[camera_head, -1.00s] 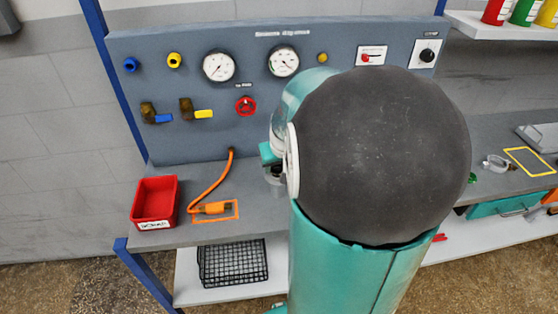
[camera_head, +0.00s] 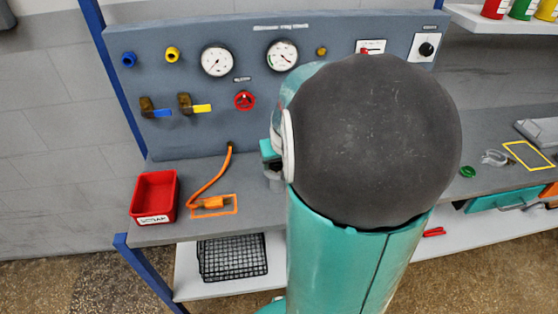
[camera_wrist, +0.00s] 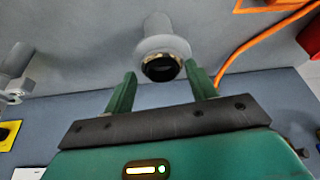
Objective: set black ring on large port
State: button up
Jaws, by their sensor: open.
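In the wrist view, a grey port with a wide flange (camera_wrist: 161,44) stands out from the grey bench. A shiny black ring (camera_wrist: 162,70) shows at its near end; I cannot tell how firmly or fully it is seated. My gripper (camera_wrist: 160,69) is open, with one green finger on each side of the ring and visible gaps between them. Its fingers do not appear to touch the ring.
A blue-grey panel with gauges (camera_head: 217,60) and valves stands behind the bench. A red bin (camera_head: 154,197) and an orange hose (camera_head: 212,178) lie left of my arm. A smaller metal fitting (camera_wrist: 14,90) is at the wrist view's left. A wire basket (camera_head: 232,258) sits on the lower shelf.

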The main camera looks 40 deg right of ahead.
jog(key=shift+w+a+f, duration=0.25)
jog(key=shift+a, duration=0.05)
jog(key=shift+s+r, duration=0.1)
jog(key=shift+s, duration=0.05)
jog(key=shift+r, duration=0.2)
jog(key=v, duration=1.3)
jog(key=shift+r, duration=0.15)
jog(key=shift+s+d, duration=0.1)
jog(key=shift+s, duration=0.05)
jog(key=s+a+n+y, duration=0.1)
jog(key=s+a+n, duration=0.1)
jog(key=a, duration=1)
jog(key=s+a+n+t+y, duration=0.1)
jog(key=s+a+n, duration=0.2)
jog(key=a, duration=0.9)
jog(key=shift+r+t, duration=0.15)
jog(key=shift+t, duration=0.15)
jog(key=shift+s, duration=0.1)
